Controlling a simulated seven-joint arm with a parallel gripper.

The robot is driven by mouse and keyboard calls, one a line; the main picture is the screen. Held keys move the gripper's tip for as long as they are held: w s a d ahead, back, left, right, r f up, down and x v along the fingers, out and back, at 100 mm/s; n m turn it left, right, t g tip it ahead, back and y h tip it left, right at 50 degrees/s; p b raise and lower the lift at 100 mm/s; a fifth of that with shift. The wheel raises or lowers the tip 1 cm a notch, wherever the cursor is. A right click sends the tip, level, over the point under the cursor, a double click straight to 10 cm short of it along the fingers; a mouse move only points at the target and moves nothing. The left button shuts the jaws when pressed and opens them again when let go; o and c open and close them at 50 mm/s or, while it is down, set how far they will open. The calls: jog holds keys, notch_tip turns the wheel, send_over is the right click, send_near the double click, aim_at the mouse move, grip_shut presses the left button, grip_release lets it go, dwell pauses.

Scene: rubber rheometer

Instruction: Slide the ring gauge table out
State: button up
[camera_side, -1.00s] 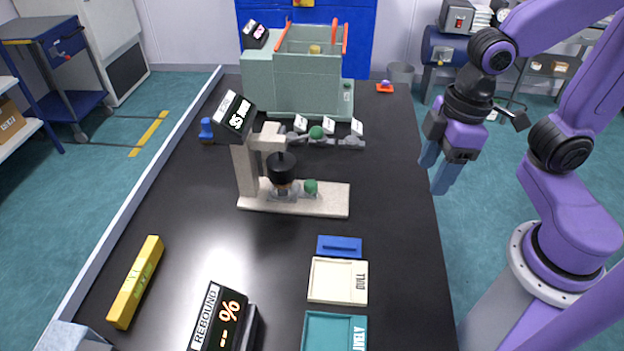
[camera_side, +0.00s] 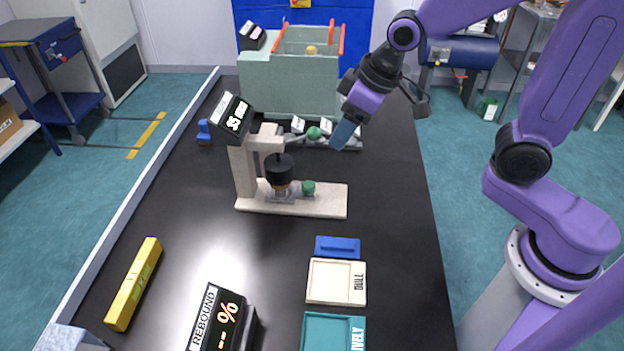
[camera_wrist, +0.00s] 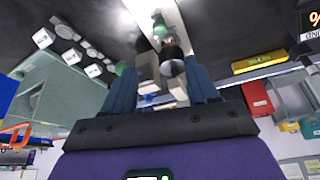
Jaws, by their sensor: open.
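The beige gauge stand (camera_side: 290,202) is on the black bench with a dark display on top. A black cylinder (camera_side: 279,168) hangs over its small grey table (camera_side: 283,194). A green knob (camera_side: 308,187) is at that table's right side. I take this to be the ring gauge table; no label confirms it. My gripper (camera_side: 345,134) is open and empty, above the bench, behind and to the right of the stand. In the wrist view, my gripper (camera_wrist: 162,88) has its fingers apart, with the black cylinder (camera_wrist: 172,68) and green knob (camera_wrist: 160,30) beyond them.
A grey rail with a second green knob (camera_side: 314,133) and several white tags is near my fingers. A grey-green machine (camera_side: 290,85) stands at the back. Trays (camera_side: 337,300), a rebound display (camera_side: 222,318) and a yellow level (camera_side: 133,285) are in front. The bench's right side is clear.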

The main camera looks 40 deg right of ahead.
aim_at(309, 184)
jog(key=x, duration=1.7)
jog(key=shift+f, duration=0.15)
